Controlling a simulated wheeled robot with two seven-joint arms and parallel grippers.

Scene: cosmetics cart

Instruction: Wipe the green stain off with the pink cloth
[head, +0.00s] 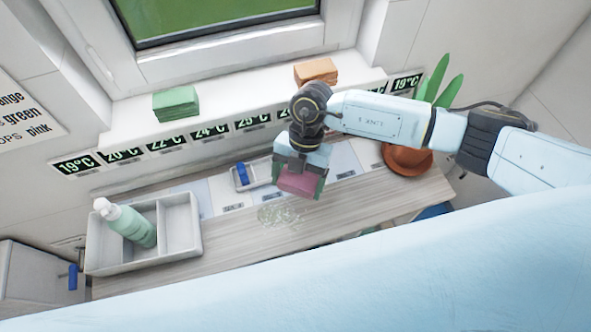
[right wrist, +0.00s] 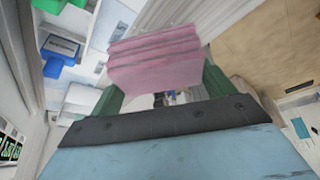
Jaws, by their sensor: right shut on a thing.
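The pink cloth (head: 298,182) is a folded stack, held between the green fingers of my right gripper (head: 299,186). In the right wrist view the same cloth (right wrist: 156,60) fills the space between the fingers. My right gripper is shut on it, above the wooden counter. The green stain (head: 281,215) is a pale, speckled patch on the counter, just below and left of the cloth in the head view. The cloth appears raised above the counter, though the exact gap is hard to tell. The left gripper is not in view.
A grey divided tray (head: 181,228) with a green pump bottle (head: 133,226) stands on the left. A green cloth stack (head: 176,104) and an orange one (head: 316,71) lie on the ledge. A potted plant (head: 408,158) stands right. A small tray with a blue item (head: 242,174) sits behind the stain.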

